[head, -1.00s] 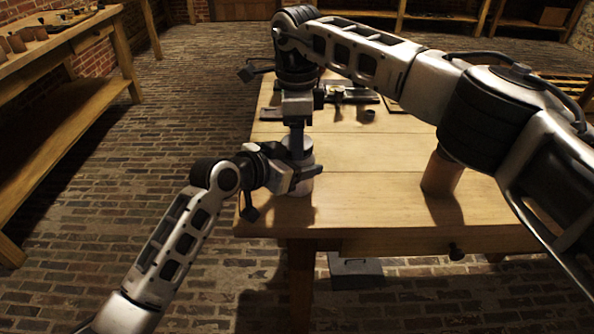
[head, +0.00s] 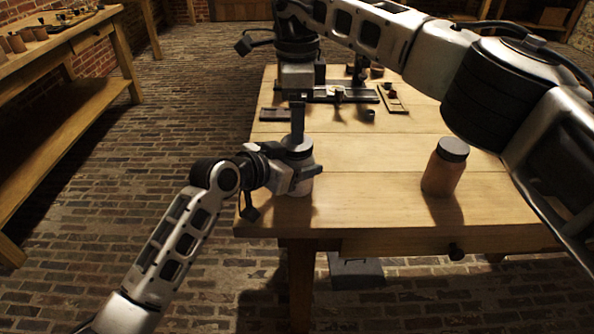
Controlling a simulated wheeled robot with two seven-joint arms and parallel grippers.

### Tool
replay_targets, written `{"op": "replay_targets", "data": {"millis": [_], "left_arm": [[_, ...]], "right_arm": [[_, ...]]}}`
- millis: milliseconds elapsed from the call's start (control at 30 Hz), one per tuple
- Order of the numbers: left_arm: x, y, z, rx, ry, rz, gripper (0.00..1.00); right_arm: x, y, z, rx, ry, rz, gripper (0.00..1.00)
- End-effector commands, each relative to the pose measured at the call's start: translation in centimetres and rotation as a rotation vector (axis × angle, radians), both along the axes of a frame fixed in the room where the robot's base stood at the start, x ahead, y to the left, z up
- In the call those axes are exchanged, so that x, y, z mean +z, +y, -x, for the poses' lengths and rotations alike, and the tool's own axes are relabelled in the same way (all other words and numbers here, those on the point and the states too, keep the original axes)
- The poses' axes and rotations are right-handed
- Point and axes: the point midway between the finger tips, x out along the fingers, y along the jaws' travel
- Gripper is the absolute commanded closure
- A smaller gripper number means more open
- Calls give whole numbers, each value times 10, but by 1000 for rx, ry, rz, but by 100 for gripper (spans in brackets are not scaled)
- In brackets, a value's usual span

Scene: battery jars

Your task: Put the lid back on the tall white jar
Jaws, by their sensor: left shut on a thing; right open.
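The white jar (head: 303,160) stands upright near the front left corner of the wooden table. My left gripper (head: 300,178) is shut on its body from the left. A grey lid (head: 292,146) shows on the jar's top, partly hidden by my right gripper's finger; I cannot tell whether it is fully seated. My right gripper (head: 298,128) points down just above the jar's top, open.
A brown jar with a dark lid (head: 453,150) stands on the right of the table (head: 370,205). Dark trays and small parts (head: 340,94) lie at the back. The table's middle is clear. A side bench (head: 60,45) stands at the far left.

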Motion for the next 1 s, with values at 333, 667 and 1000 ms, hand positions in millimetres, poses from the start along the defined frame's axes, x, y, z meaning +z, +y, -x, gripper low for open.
{"op": "replay_targets", "data": {"millis": [333, 667, 1000], "left_arm": [[-1, 0, 0, 0, 1, -2, 100], [-1, 0, 0, 0, 1, -2, 100], [-1, 0, 0, 0, 1, -2, 100]], "right_arm": [[6, 0, 0, 120, -1, 1, 28], [30, 0, -1, 633, -3, 2, 28], [35, 0, 0, 755, -2, 2, 28]]}}
